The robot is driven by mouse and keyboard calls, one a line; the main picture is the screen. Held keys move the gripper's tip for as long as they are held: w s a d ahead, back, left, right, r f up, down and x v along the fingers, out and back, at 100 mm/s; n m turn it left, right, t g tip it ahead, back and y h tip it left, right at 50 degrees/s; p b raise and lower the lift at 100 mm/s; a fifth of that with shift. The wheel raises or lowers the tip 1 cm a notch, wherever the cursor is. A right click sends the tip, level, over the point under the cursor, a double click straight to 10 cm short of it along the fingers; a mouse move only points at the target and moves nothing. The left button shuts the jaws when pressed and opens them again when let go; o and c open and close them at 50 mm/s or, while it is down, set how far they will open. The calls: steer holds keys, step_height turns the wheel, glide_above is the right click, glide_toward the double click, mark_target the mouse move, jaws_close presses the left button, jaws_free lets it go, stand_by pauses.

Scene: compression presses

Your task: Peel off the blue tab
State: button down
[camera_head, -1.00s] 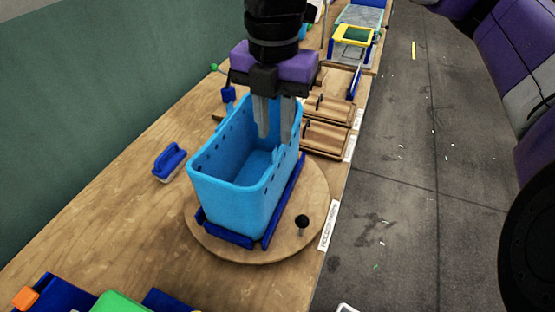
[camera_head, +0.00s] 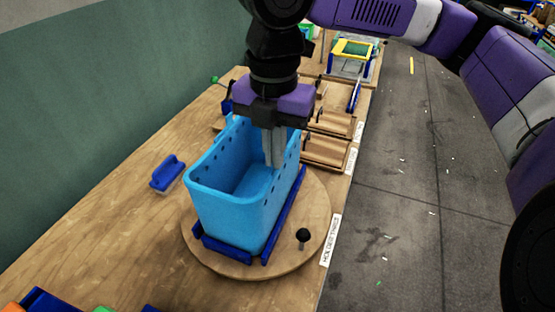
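A light blue perforated bin (camera_head: 232,207) stands open and upright on a round wooden turntable (camera_head: 315,225), held between dark blue rails. A narrow light blue tab (camera_head: 229,120) sticks up at the bin's far left rim; I cannot tell whether this is the blue tab of the task. My gripper (camera_head: 273,166) points down with its grey fingers inside the bin, near the far right wall. The fingers are close together, with nothing visible between them. Part of the bin's far rim is hidden behind my gripper.
A dark blue brush (camera_head: 166,173) lies left of the bin on the wooden table (camera_head: 110,235). A black knob (camera_head: 303,235) stands at the turntable's right. Wooden fixtures (camera_head: 325,150) and a yellow frame (camera_head: 352,49) are farther back. The green wall (camera_head: 90,120) bounds the left.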

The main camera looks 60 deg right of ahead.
steer(key=shift+r+p, duration=0.4)
steer(key=shift+r+p, duration=2.5)
steer(key=shift+r, duration=0.1)
